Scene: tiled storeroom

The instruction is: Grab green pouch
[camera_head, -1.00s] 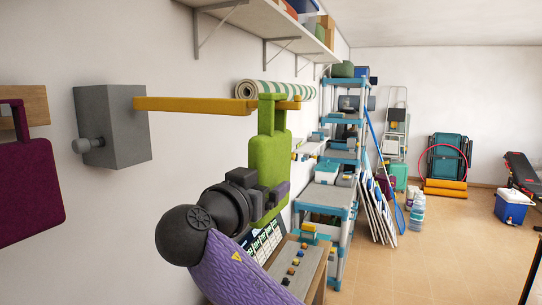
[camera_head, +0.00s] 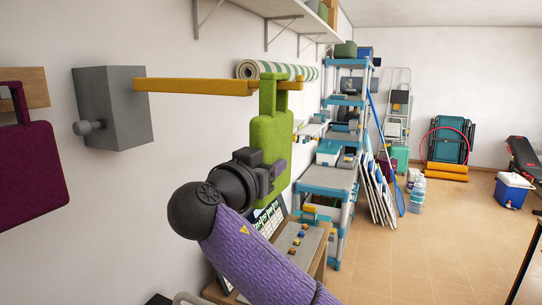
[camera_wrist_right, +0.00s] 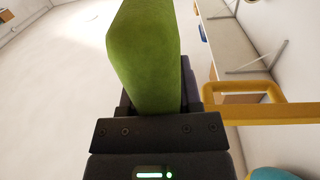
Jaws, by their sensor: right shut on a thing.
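The green pouch (camera_head: 271,140) is upright at the yellow bar (camera_head: 195,87), near the bar's far end. Its loop handle (camera_head: 267,95) rises above the bar; whether it still bears on the bar I cannot tell. My right gripper (camera_head: 270,174) is shut on the lower part of the pouch. In the right wrist view the pouch (camera_wrist_right: 145,55) stands up out of the jaws, its lower end hidden between them. The yellow bar (camera_wrist_right: 245,112) passes on the right there. My left gripper is not in view.
The bar sticks out from a grey bracket (camera_head: 115,105) beside the wall. A purple pouch (camera_head: 30,165) hangs at the left. A wall shelf (camera_head: 285,12) is above, and a bench (camera_head: 300,240) stands below my right arm. Open tiled floor (camera_head: 430,250) lies to the right.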

